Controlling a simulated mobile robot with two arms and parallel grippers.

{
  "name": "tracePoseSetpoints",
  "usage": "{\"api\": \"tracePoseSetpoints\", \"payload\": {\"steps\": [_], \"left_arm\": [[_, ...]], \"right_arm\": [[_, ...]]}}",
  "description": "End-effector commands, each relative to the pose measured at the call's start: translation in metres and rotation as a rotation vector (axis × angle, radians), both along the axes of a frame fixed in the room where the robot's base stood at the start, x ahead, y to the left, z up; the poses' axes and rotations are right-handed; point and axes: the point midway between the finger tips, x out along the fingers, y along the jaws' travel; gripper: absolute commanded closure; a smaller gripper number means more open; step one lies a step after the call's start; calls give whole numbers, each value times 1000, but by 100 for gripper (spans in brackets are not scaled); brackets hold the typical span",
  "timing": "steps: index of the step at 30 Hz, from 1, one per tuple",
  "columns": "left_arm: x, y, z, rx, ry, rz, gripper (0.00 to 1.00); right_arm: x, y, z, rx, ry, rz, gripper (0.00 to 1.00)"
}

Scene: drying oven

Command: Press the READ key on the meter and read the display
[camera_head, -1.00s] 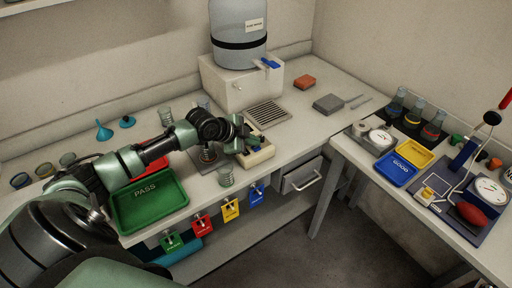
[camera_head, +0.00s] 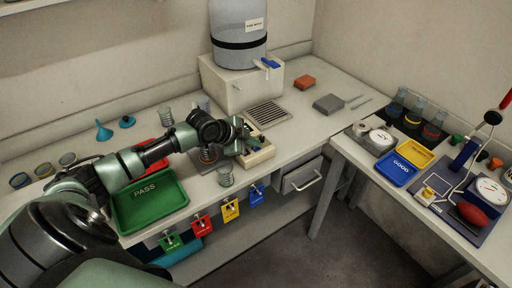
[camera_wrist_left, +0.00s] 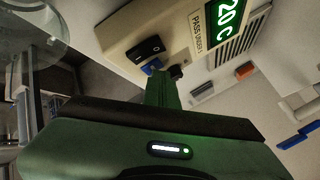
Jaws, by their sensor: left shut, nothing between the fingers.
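The meter (camera_head: 262,157) is a cream box on the bench, partly hidden behind my left gripper (camera_head: 246,136) in the head view. In the left wrist view, the meter (camera_wrist_left: 150,24) shows a lit green display (camera_wrist_left: 229,15) with "20 C" visible; the picture's edge cuts it off. "PASS UNDER" is printed beside it. A black switch (camera_wrist_left: 143,49) and a small blue part (camera_wrist_left: 152,66) sit on the meter. My left gripper (camera_wrist_left: 164,82) is shut and empty, its tips close to the blue part. I cannot tell whether they touch. My right gripper is not in view.
A green PASS tray (camera_head: 150,202) and a red tray (camera_head: 150,151) lie left of the meter. A drain grille (camera_head: 268,114) lies behind the meter.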

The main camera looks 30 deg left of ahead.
Motion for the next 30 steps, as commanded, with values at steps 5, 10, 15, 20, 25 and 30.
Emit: {"api": "tracePoseSetpoints", "payload": {"steps": [5,10,15,20,25,30], "left_arm": [[-1,0,3,1,4,-1,100],[-1,0,13,0,3,1,100],[0,0,17,-1,2,0,100],[0,0,16,0,2,1,100],[0,0,20,0,1,0,100],[0,0,35,0,0,0,100]], "right_arm": [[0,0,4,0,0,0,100],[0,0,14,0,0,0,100],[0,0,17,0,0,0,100],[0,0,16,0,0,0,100],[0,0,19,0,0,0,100],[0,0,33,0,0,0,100]]}}
